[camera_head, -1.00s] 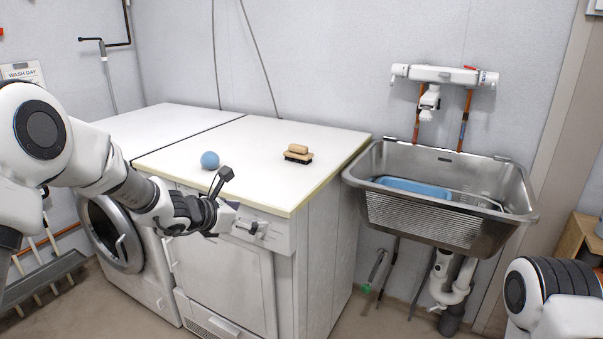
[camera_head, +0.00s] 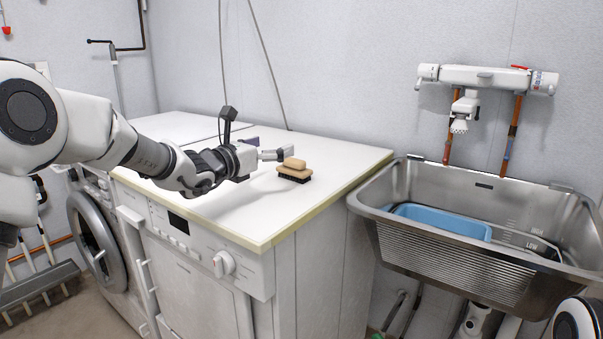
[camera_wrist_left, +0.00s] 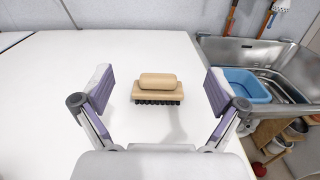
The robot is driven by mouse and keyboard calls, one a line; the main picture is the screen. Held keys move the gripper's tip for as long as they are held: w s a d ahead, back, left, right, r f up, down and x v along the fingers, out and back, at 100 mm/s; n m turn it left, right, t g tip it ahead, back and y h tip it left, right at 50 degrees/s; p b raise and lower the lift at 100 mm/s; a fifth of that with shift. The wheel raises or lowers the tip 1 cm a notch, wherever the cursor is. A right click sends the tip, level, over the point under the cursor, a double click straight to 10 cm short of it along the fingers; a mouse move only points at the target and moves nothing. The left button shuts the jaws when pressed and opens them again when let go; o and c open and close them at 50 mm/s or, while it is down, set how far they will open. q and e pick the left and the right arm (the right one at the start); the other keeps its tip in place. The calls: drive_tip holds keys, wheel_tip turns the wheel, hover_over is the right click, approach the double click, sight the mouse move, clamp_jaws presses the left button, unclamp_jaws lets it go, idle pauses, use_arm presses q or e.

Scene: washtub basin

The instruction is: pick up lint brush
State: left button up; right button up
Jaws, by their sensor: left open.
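The lint brush (camera_head: 294,171) has a tan wooden body with a rounded handle and dark bristles. It lies bristles down on the white machine top (camera_head: 330,160). In the left wrist view the brush (camera_wrist_left: 158,88) is centred between and ahead of the two finger pads. My left gripper (camera_head: 275,153) is open and empty, just left of the brush in the head view; its open fingers also show in the left wrist view (camera_wrist_left: 160,92). My right gripper is out of view.
A steel sink (camera_head: 450,250) with a blue basin (camera_head: 440,220) stands to the right of the machines. A wall tap (camera_head: 460,110) is above it. The white top around the brush is clear. The blue ball is not visible now.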

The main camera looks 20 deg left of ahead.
sight(291, 161)
use_arm(q)
drive_tip(key=f, duration=0.5)
drive_tip(key=shift+w+d+f+b, duration=0.1)
drive_tip(key=shift+w+f+b, duration=0.25)
drive_tip(key=shift+w, duration=0.05)
drive_tip(key=x, duration=0.6)
drive_tip(key=shift+w+d, duration=0.1)
drive_tip(key=shift+w, duration=0.25)
drive_tip(key=shift+s+r, duration=0.1)
drive_tip(key=c, duration=1.3)
